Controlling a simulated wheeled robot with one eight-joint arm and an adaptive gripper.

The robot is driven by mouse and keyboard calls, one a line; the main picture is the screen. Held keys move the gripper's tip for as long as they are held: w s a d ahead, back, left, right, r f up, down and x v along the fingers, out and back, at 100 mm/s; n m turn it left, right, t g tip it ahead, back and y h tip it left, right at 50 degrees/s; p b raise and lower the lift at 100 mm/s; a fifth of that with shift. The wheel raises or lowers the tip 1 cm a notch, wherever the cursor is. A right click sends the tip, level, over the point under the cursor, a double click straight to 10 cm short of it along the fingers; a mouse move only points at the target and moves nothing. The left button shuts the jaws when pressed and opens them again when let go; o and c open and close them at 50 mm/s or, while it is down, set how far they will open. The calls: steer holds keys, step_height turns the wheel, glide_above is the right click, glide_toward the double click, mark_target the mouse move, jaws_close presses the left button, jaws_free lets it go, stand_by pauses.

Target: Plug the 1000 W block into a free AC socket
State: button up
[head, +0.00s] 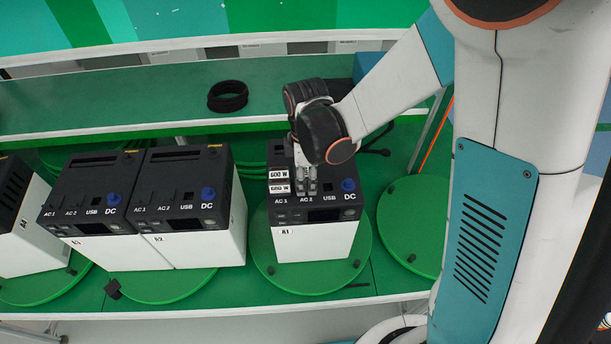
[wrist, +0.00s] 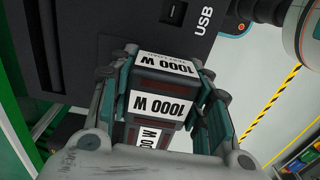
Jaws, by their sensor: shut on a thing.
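My gripper (head: 307,186) reaches down onto the top of the dark and white power station marked A1 (head: 314,240), at its AC 2 position. In the wrist view my gripper (wrist: 168,72) is shut on the 1000 W block (wrist: 160,105), a dark block with white labels, with a finger on each side. The block's far end is at or close to the station's dark face; I cannot tell whether it is seated. A block labelled 600 W (head: 279,182) stands at AC 1, just left of my gripper. A blue plug (head: 348,186) is at DC. My fingers hide the AC 2 socket.
A1 stands on a round green turntable (head: 262,265). Two similar stations (head: 187,190) (head: 88,193) stand to the left, with another cut off at the edge. A black coil (head: 228,96) lies on the green shelf behind. An empty turntable (head: 410,215) is to the right.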

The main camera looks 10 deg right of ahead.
steer(key=shift+f, duration=0.2)
steer(key=o, duration=1.6)
steer(key=shift+c, duration=0.2)
steer(key=shift+r, duration=0.1)
steer(key=shift+r, duration=3.7)
steer(key=s+d+f+m+t+b, duration=0.1)
steer(key=s+d+f+m+b, duration=0.1)
steer(key=b, duration=0.4)
steer(key=s+d+f+m+t+b, duration=0.1)
steer(key=d+f+m+b, duration=0.1)
steer(key=d+m+b, duration=0.2)
steer(key=s+d+f+m+t+b, duration=0.2)
steer(key=d+m+b, duration=0.1)
steer(key=b, duration=0.5)
steer(key=shift+s+d+f+m, duration=0.15)
steer(key=shift+s+d+f, duration=0.05)
steer(key=shift+d, duration=0.15)
steer(key=shift+s+d+f+m, duration=0.15)
steer(key=shift+d+f, duration=0.05)
steer(key=shift+d, duration=0.15)
steer(key=s+d+f+m+t+b, duration=0.3)
steer(key=s+f+m+b, duration=0.4)
steer(key=f+b, duration=0.4)
steer(key=shift+s+d+m+b, duration=0.15)
steer(key=shift+d+m+b, duration=0.3)
steer(key=shift+b, duration=0.45)
